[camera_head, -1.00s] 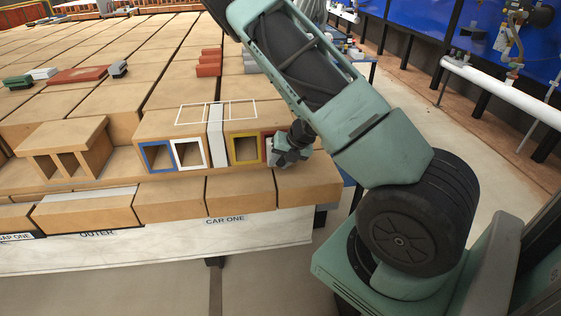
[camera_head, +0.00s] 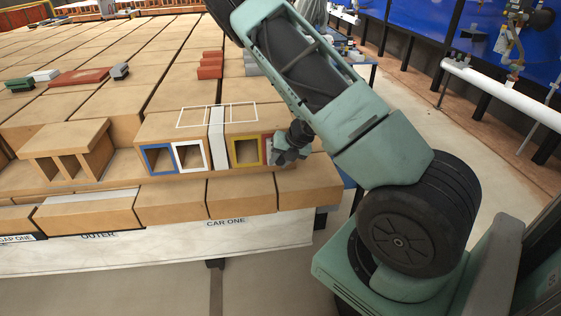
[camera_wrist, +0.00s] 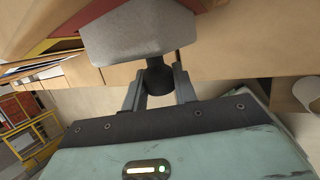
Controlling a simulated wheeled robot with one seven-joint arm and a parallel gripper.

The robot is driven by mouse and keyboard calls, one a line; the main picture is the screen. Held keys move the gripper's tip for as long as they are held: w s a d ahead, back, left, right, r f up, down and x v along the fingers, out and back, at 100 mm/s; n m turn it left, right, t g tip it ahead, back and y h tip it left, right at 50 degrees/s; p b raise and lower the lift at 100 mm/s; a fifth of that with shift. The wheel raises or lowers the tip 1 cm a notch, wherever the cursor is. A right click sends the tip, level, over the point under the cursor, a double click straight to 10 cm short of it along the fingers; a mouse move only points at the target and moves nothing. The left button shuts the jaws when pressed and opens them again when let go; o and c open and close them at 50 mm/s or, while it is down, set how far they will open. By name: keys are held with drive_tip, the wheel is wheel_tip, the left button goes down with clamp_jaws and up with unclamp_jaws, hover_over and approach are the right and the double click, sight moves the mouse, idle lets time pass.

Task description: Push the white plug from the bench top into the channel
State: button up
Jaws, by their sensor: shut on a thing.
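In the head view my gripper (camera_head: 290,152) is at the red-framed opening (camera_head: 266,140) at the right end of the hollow brick row.
Blue-framed (camera_head: 159,158), white-framed (camera_head: 190,155) and yellow-framed (camera_head: 246,151) openings are to the left. A white strip (camera_head: 216,138) parts the bricks. A ribbed brick (camera_head: 66,148) stands at far left. The car edge (camera_head: 240,222) runs along the front, with open floor beyond.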

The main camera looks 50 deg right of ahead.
drive_tip(key=shift+w+d+p, duration=0.5)
drive_tip(key=shift+w+d, duration=0.45)
drive_tip(key=shift+w, duration=0.3)
drive_tip(key=o, duration=1)
drive_tip(key=shift+o, duration=0.2)
drive_tip(key=shift+r, duration=0.1)
drive_tip(key=p+v, duration=0.1)
drive_tip(key=v, duration=1.6)
drive_tip(key=shift+a, duration=0.1)
